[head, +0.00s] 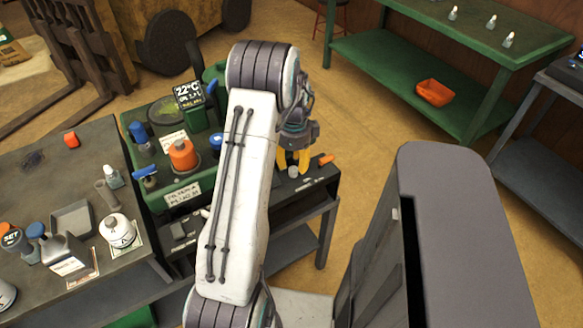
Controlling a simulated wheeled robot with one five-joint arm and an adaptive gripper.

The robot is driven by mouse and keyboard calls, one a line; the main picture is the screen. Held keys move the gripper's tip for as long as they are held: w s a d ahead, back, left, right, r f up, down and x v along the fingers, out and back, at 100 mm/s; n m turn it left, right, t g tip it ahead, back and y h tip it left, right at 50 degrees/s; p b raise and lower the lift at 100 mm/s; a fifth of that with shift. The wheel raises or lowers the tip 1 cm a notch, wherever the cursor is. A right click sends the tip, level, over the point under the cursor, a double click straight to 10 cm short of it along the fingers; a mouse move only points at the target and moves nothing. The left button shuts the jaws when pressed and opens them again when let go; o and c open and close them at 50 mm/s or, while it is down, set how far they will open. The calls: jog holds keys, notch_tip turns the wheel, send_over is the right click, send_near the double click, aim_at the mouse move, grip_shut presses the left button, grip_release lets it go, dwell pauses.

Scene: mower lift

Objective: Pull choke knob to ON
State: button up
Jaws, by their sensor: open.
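My gripper (293,163) points down with its yellow fingertips apart and empty, above the dark bench at the right of the green machine (128,150). The green machine carries an orange cap (183,156), a blue knob (138,132), a blue-handled lever (145,172) and a white label too small to read. A small orange piece (326,160) lies just right of the fingertips, apart from them. I cannot tell which part is the choke knob. My arm hides the right part of the green machine.
A dark workbench (60,165) at left holds bottles, a tray (72,219) and a white canister (117,231). A green table (400,65) with an orange bin (434,93) stands at back right. Floor between is clear.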

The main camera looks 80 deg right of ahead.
aim_at(293, 169)
jog(key=shift+f, duration=1.65)
grip_shut()
